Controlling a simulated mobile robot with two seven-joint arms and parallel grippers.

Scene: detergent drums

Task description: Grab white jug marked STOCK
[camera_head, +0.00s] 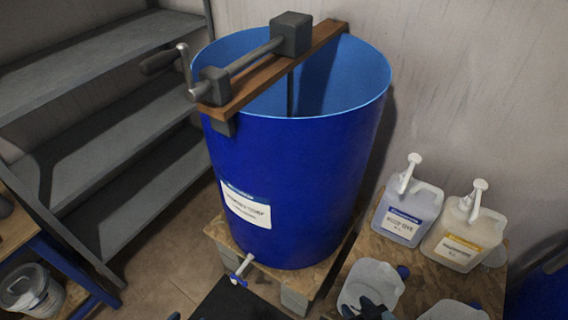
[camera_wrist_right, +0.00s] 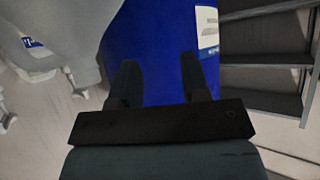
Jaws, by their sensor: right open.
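No marking STOCK is readable in either view. A white jug (camera_head: 368,284) with a blue cap stands at the near left of the wooden stand, its label not visible. Another white jug (camera_head: 455,311) is cut off by the bottom edge. My right gripper (camera_head: 372,310) is at the bottom edge, just in front of the first jug as seen from the head. In the right wrist view my right gripper (camera_wrist_right: 160,78) is open and empty, with the blue drum behind its fingers. A pale jug (camera_wrist_right: 65,25) fills the upper left there, beside the fingers. My left gripper is not seen.
A large blue drum (camera_head: 290,180) with a crank across its rim stands left of the jugs. Behind them are two pump jugs, one blue-labelled (camera_head: 408,212), one yellow-labelled (camera_head: 463,232). Grey shelves (camera_head: 120,130) are at left. The wooden stand (camera_head: 365,247) has little free room.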

